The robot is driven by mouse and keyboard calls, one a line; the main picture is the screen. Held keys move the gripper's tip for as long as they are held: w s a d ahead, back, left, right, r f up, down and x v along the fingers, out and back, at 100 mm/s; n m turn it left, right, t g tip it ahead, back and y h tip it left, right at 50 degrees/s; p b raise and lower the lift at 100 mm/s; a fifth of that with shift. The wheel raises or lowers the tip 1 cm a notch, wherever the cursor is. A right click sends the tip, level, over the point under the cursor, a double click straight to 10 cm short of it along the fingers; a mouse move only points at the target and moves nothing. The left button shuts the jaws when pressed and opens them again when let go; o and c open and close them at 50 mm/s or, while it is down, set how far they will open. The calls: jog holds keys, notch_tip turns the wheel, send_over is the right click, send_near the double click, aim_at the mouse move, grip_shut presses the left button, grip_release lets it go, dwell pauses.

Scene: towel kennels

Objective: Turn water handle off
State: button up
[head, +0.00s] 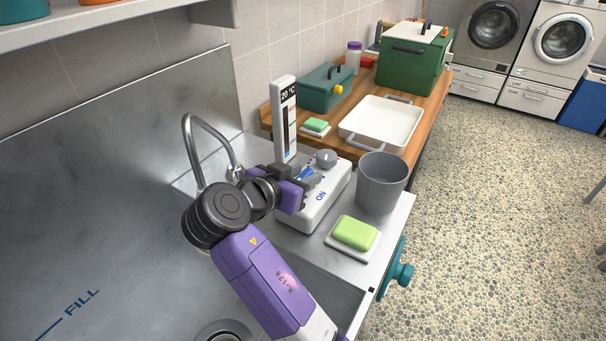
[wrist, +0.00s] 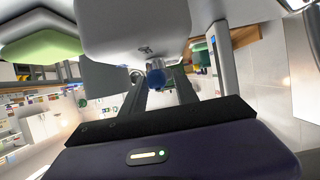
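A white control box (head: 318,205) stands on the steel counter, with a blue "ON" mark, a grey round knob (head: 326,158) and a blue part beside my fingers. My gripper (head: 308,176) is at the box's left side, near the blue part. In the wrist view, the fingers (wrist: 160,85) are apart, and a blue rounded end (wrist: 156,77) shows between or just beyond their tips; I cannot tell whether they touch it. The handle's full shape is hidden by my gripper. The curved metal faucet (head: 190,145) rises behind my wrist.
A temperature column (head: 285,120) stands behind the box. A grey bucket (head: 382,185) and green soap on a dish (head: 354,234) are close on its right. A white tray (head: 381,123) and green box (head: 412,62) lie beyond.

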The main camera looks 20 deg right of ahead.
dwell(0.3)
jog(key=v, duration=0.7)
jog(key=shift+s+a+b, duration=0.2)
jog(key=shift+a+b, duration=0.1)
jog(key=shift+r, duration=0.1)
